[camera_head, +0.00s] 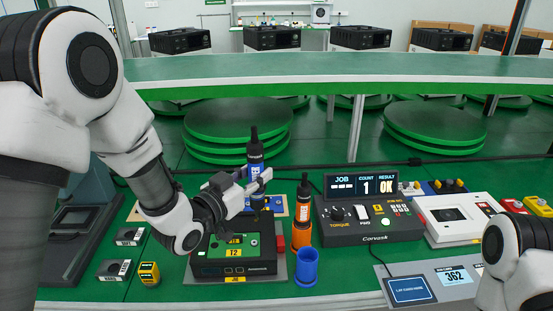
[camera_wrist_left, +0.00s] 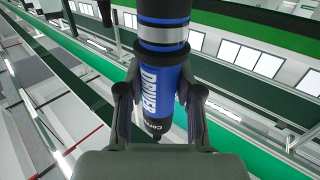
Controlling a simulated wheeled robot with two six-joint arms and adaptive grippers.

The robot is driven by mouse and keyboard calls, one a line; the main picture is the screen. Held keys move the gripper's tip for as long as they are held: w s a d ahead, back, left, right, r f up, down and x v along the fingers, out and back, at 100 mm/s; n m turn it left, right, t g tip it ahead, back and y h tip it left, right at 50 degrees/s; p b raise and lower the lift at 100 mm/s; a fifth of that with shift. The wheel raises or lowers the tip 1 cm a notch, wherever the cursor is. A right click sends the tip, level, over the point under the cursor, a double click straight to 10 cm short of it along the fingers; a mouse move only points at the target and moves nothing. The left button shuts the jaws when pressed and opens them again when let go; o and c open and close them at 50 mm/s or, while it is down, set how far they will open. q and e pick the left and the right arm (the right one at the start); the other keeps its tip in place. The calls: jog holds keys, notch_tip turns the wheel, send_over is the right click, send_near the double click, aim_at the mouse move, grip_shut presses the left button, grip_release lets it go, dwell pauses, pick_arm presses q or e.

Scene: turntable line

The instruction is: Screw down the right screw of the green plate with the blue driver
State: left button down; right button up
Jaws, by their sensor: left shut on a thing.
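My left gripper (camera_head: 258,187) is shut on the blue driver (camera_head: 255,152), which stands about upright over the right part of the green plate (camera_head: 228,246). In the left wrist view the blue driver (camera_wrist_left: 161,88) sits between the two fingers (camera_wrist_left: 160,115). The green plate lies in a black fixture (camera_head: 235,270) marked T2. The driver's tip and the right screw are too small to make out, so I cannot tell whether they touch. My right arm shows at the right edge; its gripper is out of view.
An empty blue holder (camera_head: 306,268) stands right of the fixture, in front of an orange driver (camera_head: 303,200) in an orange holder (camera_head: 301,236). A torque controller (camera_head: 368,218) reads count 1, OK. Small labelled boxes (camera_head: 114,269) and a yellow one (camera_head: 149,274) lie left.

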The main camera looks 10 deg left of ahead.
aim_at(252, 197)
pick_arm(q)
jog(key=s, duration=0.1)
jog(key=s+a+b, duration=0.1)
jog(key=shift+s+a+f, duration=0.2)
jog(key=shift+s+f, duration=0.1)
jog(key=shift+f, duration=0.1)
jog(key=f+b, duration=0.1)
jog(key=f, duration=0.1)
jog(key=w+f+b, duration=0.1)
jog(key=shift+d+f+b, duration=0.3)
jog(key=shift+d+b, duration=0.05)
jog(key=shift+d, duration=0.05)
jog(key=shift+a+f+b, duration=0.1)
jog(key=shift+f+b, duration=0.2)
jog(key=shift+s+a+f, duration=0.1)
jog(key=shift+s+f, duration=0.05)
pick_arm(e)
jog(key=f, duration=0.2)
jog(key=s+f, duration=0.1)
jog(key=f, duration=0.1)
jog(key=shift+a+f, duration=0.1)
jog(key=shift+a, duration=0.05)
